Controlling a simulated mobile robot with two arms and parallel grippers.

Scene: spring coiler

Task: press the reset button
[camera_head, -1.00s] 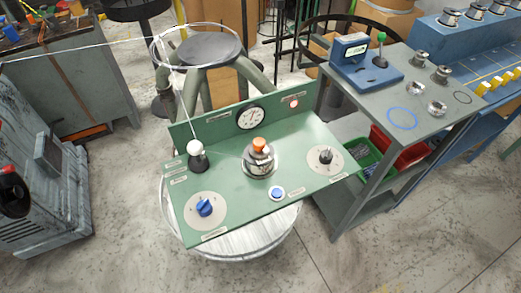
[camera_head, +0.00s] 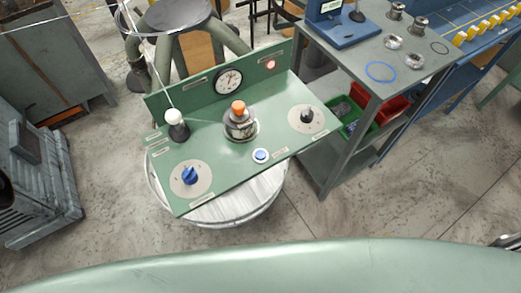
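A blue push button in a white ring (camera_head: 260,155) sits at the front edge of the green panel (camera_head: 215,158). It is the only push button I can make out; the label by it is too small to read. Nothing touches it. The panel also bears a blue knob (camera_head: 190,176), a black knob (camera_head: 307,115), an orange-topped spool (camera_head: 239,118) and a white-topped black post (camera_head: 175,122). A dial gauge (camera_head: 229,81) and a red lamp (camera_head: 271,64) are on its upright back. I can identify neither gripper.
The panel rests on a round whitish drum (camera_head: 245,203). A grey table (camera_head: 355,65) with metal spools and red and green bins stands close on the right. A grey machine (camera_head: 35,175) is at left. A pale green curved surface, probably mine, crosses the bottom. A metallic part at right is unclear.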

